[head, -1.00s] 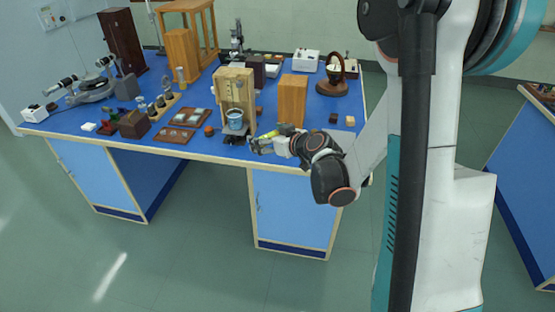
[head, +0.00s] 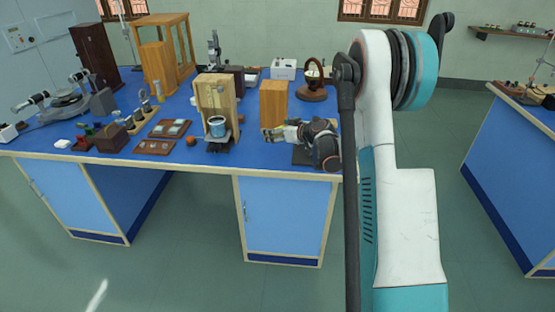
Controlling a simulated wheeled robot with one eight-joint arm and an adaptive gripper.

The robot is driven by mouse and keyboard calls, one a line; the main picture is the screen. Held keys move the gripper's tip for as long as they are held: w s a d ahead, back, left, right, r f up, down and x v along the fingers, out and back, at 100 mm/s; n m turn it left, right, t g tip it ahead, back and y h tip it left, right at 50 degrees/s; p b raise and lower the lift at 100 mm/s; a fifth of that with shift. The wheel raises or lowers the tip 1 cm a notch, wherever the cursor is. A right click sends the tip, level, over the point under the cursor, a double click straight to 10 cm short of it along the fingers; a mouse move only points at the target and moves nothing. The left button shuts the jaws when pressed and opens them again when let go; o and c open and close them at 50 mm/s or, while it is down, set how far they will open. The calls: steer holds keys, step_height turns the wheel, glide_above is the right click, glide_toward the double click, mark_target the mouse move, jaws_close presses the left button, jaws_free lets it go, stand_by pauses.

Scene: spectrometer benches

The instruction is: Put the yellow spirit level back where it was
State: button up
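My gripper (head: 272,132) is over the front right of the blue bench, just in front of the upright wooden block, pointing left. A small yellow strip, which looks like the spirit level (head: 292,122), shows at the fingers, and the gripper appears shut on it. The level is small and partly hidden by the fingers and wrist, so its exact tilt and its clearance above the bench cannot be told.
A dark flat piece (head: 304,156) lies under my wrist. Wooden trays (head: 170,128) lie farther left.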

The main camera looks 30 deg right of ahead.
mark_target(278, 161)
step_height(278, 161, down, 11)
steer(key=b, duration=0.3)
steer(key=shift+f+b, duration=0.1)
steer(key=shift+b, duration=0.2)
steer(key=shift+f, duration=0.1)
steer(key=o, duration=1.1)
steer(key=shift+s, duration=0.1)
steer(key=p+v, duration=0.4)
steer(key=v, duration=0.8)
steer(key=shift+r, duration=0.25)
